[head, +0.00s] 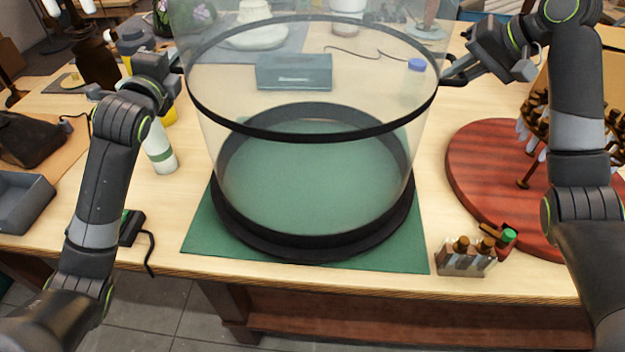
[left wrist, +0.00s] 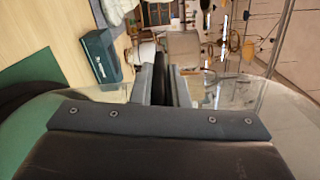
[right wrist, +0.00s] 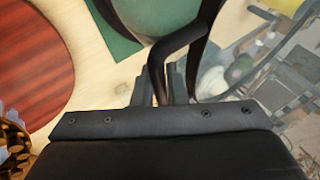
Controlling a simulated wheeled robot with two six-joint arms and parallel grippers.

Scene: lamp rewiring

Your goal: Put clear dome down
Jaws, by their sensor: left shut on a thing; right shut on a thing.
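The clear dome (head: 312,134) is a large transparent cylinder with a black band around it, upright over the green mat (head: 420,245). A thick black ring (head: 315,246) shows at its foot; I cannot tell whether it touches the mat. My left gripper (head: 179,69) is at the left side of the band, shut on a black part of the dome, a dark bar in the left wrist view (left wrist: 160,80). My right gripper (head: 446,78) is at the right side, shut on a black handle, which shows in the right wrist view (right wrist: 180,42). The dome's top is cut off.
A round red-brown board (head: 480,165) stands close on the right, with a small bottle rack (head: 465,258) in front. A white-green bottle (head: 160,150) stands left of the dome. A grey-green box (head: 294,72) shows through the clear wall. The table's front edge is near the mat.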

